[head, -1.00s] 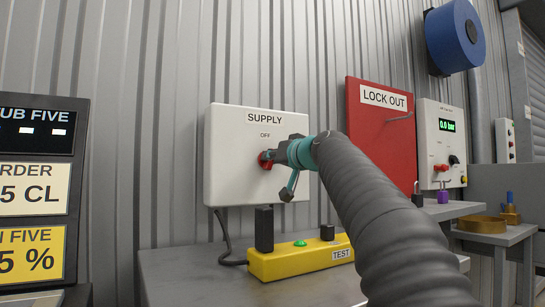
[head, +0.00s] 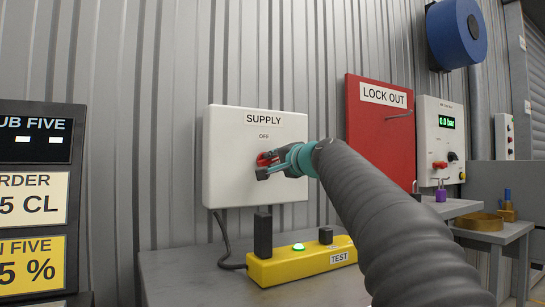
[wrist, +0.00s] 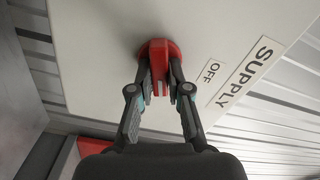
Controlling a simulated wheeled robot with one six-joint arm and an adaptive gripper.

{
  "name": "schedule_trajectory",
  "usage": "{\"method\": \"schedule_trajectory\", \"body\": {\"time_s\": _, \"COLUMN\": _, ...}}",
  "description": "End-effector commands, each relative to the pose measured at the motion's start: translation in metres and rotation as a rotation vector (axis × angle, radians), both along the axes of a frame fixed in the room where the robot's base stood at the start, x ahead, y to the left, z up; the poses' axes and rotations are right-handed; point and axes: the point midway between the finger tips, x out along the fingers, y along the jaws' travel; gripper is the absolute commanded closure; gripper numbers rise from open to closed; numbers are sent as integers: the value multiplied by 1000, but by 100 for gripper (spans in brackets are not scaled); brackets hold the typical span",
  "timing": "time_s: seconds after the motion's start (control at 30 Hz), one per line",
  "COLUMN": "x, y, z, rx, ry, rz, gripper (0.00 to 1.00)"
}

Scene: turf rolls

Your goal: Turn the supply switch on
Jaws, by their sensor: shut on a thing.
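The supply switch is a red rotary handle (head: 264,159) on the front of the white box (head: 228,180) marked SUPPLY. My gripper (head: 268,166) is at the handle, rolled so its fingers lie about level. In the wrist view, the two fingers of my gripper (wrist: 161,88) close on the sides of the red handle (wrist: 157,62). The OFF label (wrist: 211,71) lies to the right of it there. The handle's grip appears turned sideways to the OFF label. In the head view the fingers partly hide the handle.
A yellow TEST unit (head: 285,267) with a bright green lamp (head: 298,247) stands on the grey bench (head: 195,275) below the box. A red LOCK OUT panel (head: 370,135) and a gauge panel (head: 442,150) are to the right. A black display board (head: 40,200) stands at the left.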

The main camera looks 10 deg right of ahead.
Motion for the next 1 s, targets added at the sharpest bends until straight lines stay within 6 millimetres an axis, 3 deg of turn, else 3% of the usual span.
{"method": "schedule_trajectory", "body": {"time_s": 0.5, "x": 0, "y": -1, "z": 0, "rx": 304, "ry": 96, "rz": -1, "gripper": 100}}
{"method": "schedule_trajectory", "body": {"time_s": 1.0, "x": 0, "y": -1, "z": -1, "rx": 352, "ry": 110, "rz": -2, "gripper": 100}}
